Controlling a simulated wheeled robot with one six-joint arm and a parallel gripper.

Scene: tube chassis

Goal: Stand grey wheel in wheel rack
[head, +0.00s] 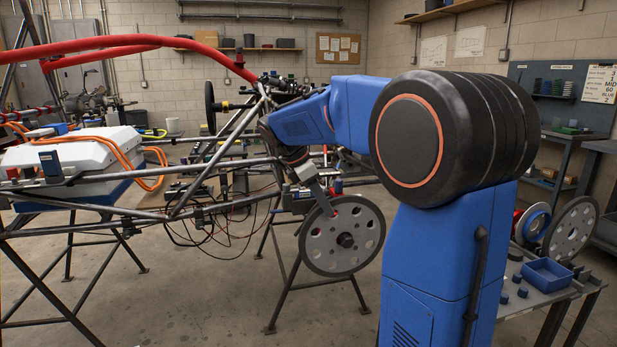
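A grey wheel (367,246) with a ring of round holes and a dark hub is upright beside the tube chassis, left of my blue arm. My gripper (328,203) reaches down to its upper-left rim and appears shut on it; the fingertips are small and partly hidden. At the right, on a low bench, a similar grey wheel (572,230) stands upright beside a blue-rimmed wheel (533,222) and a red one. The rack holding these wheels is mostly hidden, and I cannot make out its slots.
The tube chassis (180,213), with loose cables hanging, fills the left on black trestles. A blue tray (548,273) and small dark-blue parts lie on the right bench (540,298). My arm blocks the view between chassis and bench. Concrete floor (215,300) is open around the trestles.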

